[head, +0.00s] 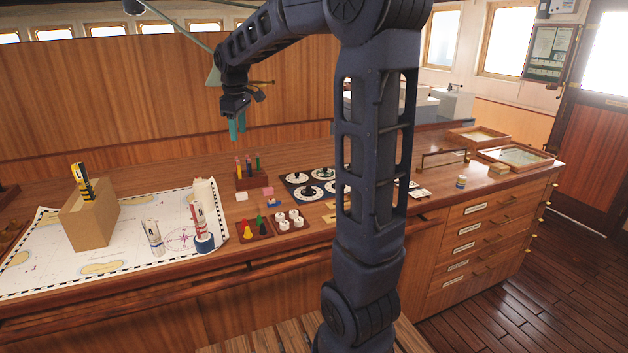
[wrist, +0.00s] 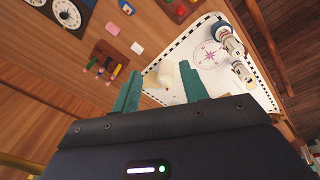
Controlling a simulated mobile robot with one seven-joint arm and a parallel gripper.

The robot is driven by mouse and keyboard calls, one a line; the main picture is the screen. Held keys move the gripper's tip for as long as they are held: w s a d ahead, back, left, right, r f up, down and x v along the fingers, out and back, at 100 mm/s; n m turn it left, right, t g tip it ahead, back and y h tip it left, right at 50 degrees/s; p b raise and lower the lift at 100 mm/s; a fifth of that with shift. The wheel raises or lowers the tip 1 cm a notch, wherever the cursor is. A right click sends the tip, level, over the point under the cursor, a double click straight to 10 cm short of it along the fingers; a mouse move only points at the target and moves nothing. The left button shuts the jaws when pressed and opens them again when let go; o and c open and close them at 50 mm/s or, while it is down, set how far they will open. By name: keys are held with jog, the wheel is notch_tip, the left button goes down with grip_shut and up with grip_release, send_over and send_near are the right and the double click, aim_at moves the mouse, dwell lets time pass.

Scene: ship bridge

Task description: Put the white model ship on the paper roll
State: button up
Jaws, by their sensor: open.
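My gripper (head: 237,128) is open and empty, with teal fingers pointing down, high above the back of the counter and apart from both things.
A cardboard box (head: 92,220) with a black-and-yellow model (head: 83,182) on it stands on the chart's left. A pencil holder (head: 250,178), small trays of coloured pieces (head: 255,228) and a dial panel (head: 300,190) lie right of the chart (head: 120,262).

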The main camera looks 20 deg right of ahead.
jog(key=s+d+f+m+t, duration=0.1)
jog(key=s+d+f+m, duration=0.1)
jog(key=s, duration=0.7)
jog(key=s+d+f+m+t, duration=0.1)
jog(key=s+d+m, duration=0.4)
jog(key=s, duration=0.5)
jog(key=s+d+f+m, duration=0.4)
jog(key=s+d, duration=0.2)
jog(key=s, duration=0.3)
jog(key=shift+s+t, duration=0.3)
jog(key=shift+t, duration=0.1)
